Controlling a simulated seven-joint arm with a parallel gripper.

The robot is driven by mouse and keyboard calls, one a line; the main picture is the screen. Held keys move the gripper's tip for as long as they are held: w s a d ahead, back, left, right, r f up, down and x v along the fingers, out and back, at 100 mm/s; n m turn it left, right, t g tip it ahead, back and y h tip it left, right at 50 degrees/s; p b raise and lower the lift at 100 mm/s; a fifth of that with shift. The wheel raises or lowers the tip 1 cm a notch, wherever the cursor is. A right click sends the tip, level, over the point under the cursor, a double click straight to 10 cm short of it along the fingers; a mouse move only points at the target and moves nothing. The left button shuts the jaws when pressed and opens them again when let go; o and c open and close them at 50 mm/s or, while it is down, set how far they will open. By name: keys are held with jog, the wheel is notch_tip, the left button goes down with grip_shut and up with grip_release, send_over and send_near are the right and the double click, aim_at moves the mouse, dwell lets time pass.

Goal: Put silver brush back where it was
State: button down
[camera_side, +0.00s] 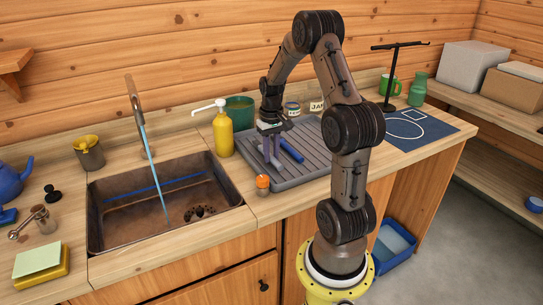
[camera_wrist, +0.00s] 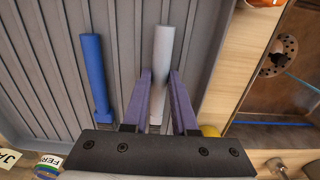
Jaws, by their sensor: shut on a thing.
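The silver brush (camera_wrist: 163,45) shows in the wrist view as a pale grey handle between the two purple fingers of my gripper (camera_wrist: 160,73). The gripper is shut on it. Its near end is hidden behind the gripper body. In the side view my gripper (camera_side: 271,160) points down over the ridged grey draining tray (camera_side: 318,160), and the silver brush is hard to tell from the fingers there. I cannot tell whether the brush touches the tray. A blue brush (camera_side: 291,150) lies on the tray beside it, to its left in the wrist view (camera_wrist: 94,70).
The sink (camera_side: 150,210) with running water is left of the tray. A blue mat (camera_side: 425,128) with white outlines and a black stand (camera_side: 392,80) are at the right.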

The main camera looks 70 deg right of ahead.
aim_at(271, 156)
jog(key=shift+f, duration=0.4)
jog(key=c, duration=0.7)
grip_release()
jog(key=shift+f, duration=0.15)
notch_tip(271, 156, up, 12)
jog(key=w+a+r+n+t+h, duration=0.1)
jog(key=a+r+n, duration=0.15)
jog(key=a, duration=0.55)
jog(key=w+a+r+n+t, duration=0.1)
jog(key=a+r, duration=0.3)
jog(key=a, duration=0.4)
jog(key=s+a+n+t, duration=0.1)
jog(key=s+a+n, duration=0.1)
jog(key=s+a, duration=0.3)
jog(key=s+a+f+n+t+y, duration=0.1)
jog(key=s+a+n+t, duration=0.1)
jog(key=a, duration=0.8)
jog(key=s+n, duration=0.1)
jog(key=s, duration=0.1)
jog(key=shift+s+t, duration=0.3)
jog(key=shift+s, duration=0.05)
